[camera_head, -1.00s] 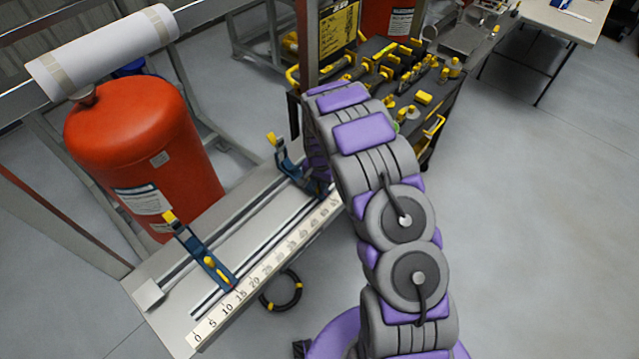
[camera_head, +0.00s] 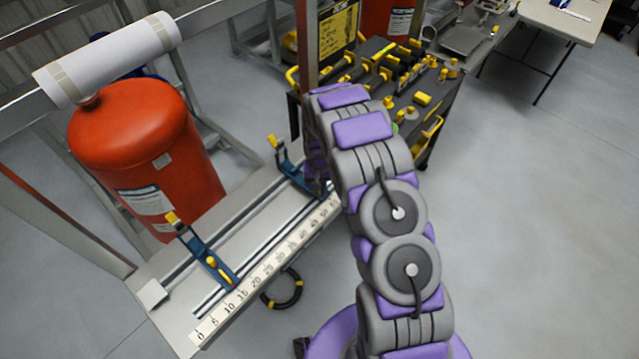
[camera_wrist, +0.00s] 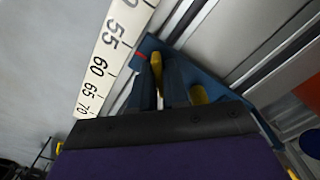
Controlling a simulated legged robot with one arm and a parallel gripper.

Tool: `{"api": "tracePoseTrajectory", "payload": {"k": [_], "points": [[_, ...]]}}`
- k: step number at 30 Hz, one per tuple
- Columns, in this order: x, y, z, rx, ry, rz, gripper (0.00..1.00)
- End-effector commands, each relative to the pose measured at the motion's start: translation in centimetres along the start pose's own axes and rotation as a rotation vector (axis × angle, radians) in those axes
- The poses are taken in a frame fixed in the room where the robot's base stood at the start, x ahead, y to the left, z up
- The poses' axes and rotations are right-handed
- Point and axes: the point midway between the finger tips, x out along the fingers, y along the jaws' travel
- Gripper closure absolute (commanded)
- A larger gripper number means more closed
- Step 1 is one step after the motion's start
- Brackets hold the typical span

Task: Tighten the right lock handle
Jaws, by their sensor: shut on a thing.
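The right clamp (camera_head: 290,168) is a blue bar across the rails, with a yellow tip at its far end. My arm hides its near end in the head view. In the wrist view the blue clamp body (camera_wrist: 225,92) lies beneath my gripper (camera_wrist: 158,72). The yellow lock handle (camera_wrist: 156,66) stands between the two dark fingers, which are shut on it. A second yellow part (camera_wrist: 198,94) of the clamp shows just right of the fingers. In the head view my gripper is hidden behind my arm.
A left clamp (camera_head: 203,255) sits near the low end of the ruler (camera_head: 265,270). A red tank (camera_head: 140,150) and a white roll (camera_head: 105,60) are at left. A black cart with yellow tools (camera_head: 405,85) stands behind my arm. Open floor lies at right.

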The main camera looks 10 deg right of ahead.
Motion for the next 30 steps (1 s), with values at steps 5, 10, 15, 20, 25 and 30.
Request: {"api": "tracePoseTrajectory", "payload": {"k": [5,10,15,20,25,30], "points": [[-0.1,-0.08,0.03,-0.114,0.0,-0.001,1.0],[-0.01,-0.05,0.08,-0.129,0.0,-0.001,1.0],[-0.01,-0.06,0.13,-0.138,-0.001,-0.001,1.0],[-0.08,-0.16,0.25,-0.273,-0.004,-0.002,1.0],[0.03,-0.09,0.28,-0.411,-0.004,-0.002,1.0],[0.1,-0.06,0.31,-0.43,-0.004,-0.001,1.0]]}}
